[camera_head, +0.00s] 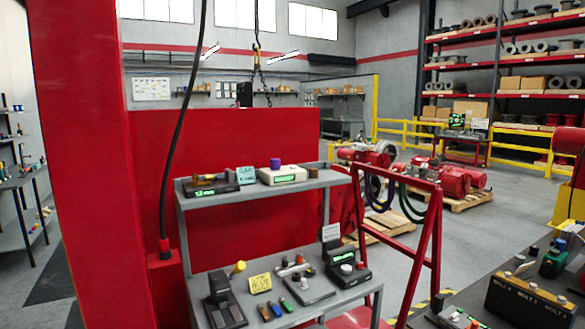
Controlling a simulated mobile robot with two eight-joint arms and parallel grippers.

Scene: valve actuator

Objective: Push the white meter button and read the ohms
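A dark meter (347,262) with a lit green display sits at the right end of the grey bench's lower shelf. A small white button (346,269) shows on its sloped front. The display digits are too small to read. On the upper shelf stand a cream-white meter (283,176) with a green display and a dark meter (207,187) with a green display. Neither of my grippers is in view.
The lower shelf (322,313) also holds a yellow note (260,283), a dark stand (222,301) and several small coloured parts. A red A-frame rack (430,240) stands right of the bench. A red column (85,150) fills the left.

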